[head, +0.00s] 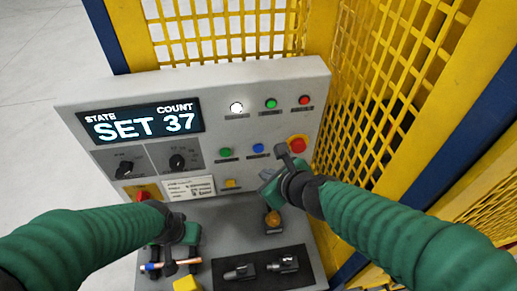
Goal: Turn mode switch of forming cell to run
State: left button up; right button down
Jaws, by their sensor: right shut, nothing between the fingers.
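The forming cell's grey control panel (235,85) has a display (140,122) reading STATE SET, COUNT 37. Two black rotary knobs, a left one (125,168) and a right one (177,162), sit below the display. Their labels are too small to read, so I cannot tell which is the mode switch. My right gripper (277,163) is shut and empty, in front of the panel's right part near a red button (298,144), right of both knobs. My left gripper (172,248) is low, below the knobs, with its fingers partly hidden by its wrist.
A copper tube (172,265) with a blue part lies by my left gripper. Lamps and buttons (237,107) fill the panel's upper right. A red switch on yellow (143,195) is partly behind my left arm. A black tray (262,268) holds dark parts. Yellow mesh fencing (385,80) stands right.

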aim_at(126, 167)
jog(key=k+l, duration=0.75)
jog(key=k, duration=0.15)
